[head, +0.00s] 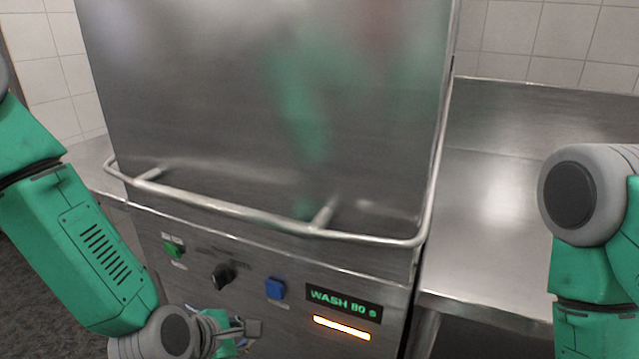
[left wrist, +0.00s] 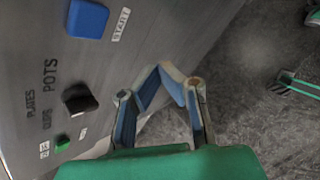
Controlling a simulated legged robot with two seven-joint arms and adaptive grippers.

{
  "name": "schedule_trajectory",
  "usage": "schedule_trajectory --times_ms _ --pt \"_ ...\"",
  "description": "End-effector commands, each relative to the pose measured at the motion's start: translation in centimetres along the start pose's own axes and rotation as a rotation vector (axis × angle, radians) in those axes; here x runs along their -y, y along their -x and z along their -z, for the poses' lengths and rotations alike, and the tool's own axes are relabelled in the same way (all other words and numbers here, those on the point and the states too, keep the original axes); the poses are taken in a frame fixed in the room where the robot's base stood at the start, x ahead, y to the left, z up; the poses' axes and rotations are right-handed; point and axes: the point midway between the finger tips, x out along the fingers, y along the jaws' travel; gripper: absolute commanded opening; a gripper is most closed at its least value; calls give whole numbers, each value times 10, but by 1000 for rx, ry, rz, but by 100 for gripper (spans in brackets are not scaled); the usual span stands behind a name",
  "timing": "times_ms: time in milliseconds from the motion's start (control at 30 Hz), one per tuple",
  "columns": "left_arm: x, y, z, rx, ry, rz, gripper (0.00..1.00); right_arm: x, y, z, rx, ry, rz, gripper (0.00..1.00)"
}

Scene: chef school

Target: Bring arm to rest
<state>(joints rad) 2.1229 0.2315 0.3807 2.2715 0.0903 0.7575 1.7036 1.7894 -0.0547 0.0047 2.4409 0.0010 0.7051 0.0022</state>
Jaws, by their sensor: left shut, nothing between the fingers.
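My left arm (head: 82,245) comes in from the left and bends at the bottom of the head view. My left gripper (head: 252,328) is in front of the lower panel of a steel hood dishwasher (head: 260,110), below the blue button (head: 275,288). In the left wrist view the left gripper's fingers (left wrist: 168,75) meet at their tips, with nothing between them. They are beside the panel, apart from the blue START button (left wrist: 87,18). My right arm (head: 590,240) hangs at the right edge of the head view; its gripper is out of view.
The hood's bar handle (head: 235,210) juts out above the panel. The panel has a black knob (head: 223,275), a green button (head: 174,250) and a display (head: 343,303) reading "WASH 80 s" over a lit orange bar. A bare steel counter (head: 490,215) stands right.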

Motion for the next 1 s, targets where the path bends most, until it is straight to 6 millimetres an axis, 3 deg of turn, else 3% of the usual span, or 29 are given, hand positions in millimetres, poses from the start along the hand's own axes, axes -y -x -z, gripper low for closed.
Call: schedule_trajectory --times_ms 233,400,500,700,1000 --pt "94 5 91 -113 -703 251 0 0 0 0 0 0 0 40" --pt "154 30 156 -84 -1255 493 0 0 0 0 0 0 0 40" --pt "179 48 186 -26 -1523 622 0 0 0 0 0 0 0 40" --pt "204 72 219 88 -1839 777 0 0 0 0 0 0 0 40" --pt "208 76 224 117 -1902 804 0 0 0 0 0 0 0 40"
